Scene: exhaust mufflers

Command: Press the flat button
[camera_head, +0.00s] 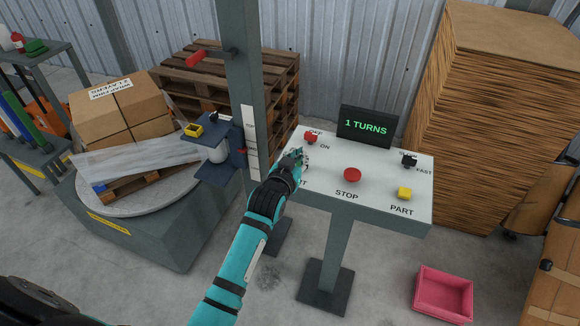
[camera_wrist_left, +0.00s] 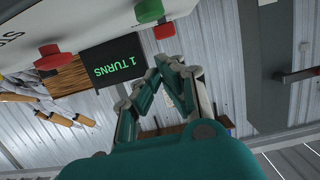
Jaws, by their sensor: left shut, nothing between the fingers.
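The white control panel (camera_head: 325,190) carries a round red STOP button (camera_head: 352,174), a yellow button (camera_head: 404,193) by the label PART, a red switch (camera_head: 310,137) and a black switch (camera_head: 409,160). My left gripper (camera_head: 299,155) is shut and empty above the panel's left part, covering part of a label there. In the left wrist view a green round button (camera_wrist_left: 149,10) shows near the fingertips (camera_wrist_left: 160,68), apart from them; it is hidden in the head view. The red STOP button also shows in the wrist view (camera_wrist_left: 49,57). I cannot tell which button is the flat one. My right gripper is not in view.
A dark display (camera_head: 366,127) reading "1 TURNS" stands at the panel's back edge. A grey post (camera_head: 245,70) rises left of the panel. A wrapping turntable (camera_head: 130,190) with a carton (camera_head: 115,112) stands further left. A pink crate (camera_head: 443,294) lies on the floor.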

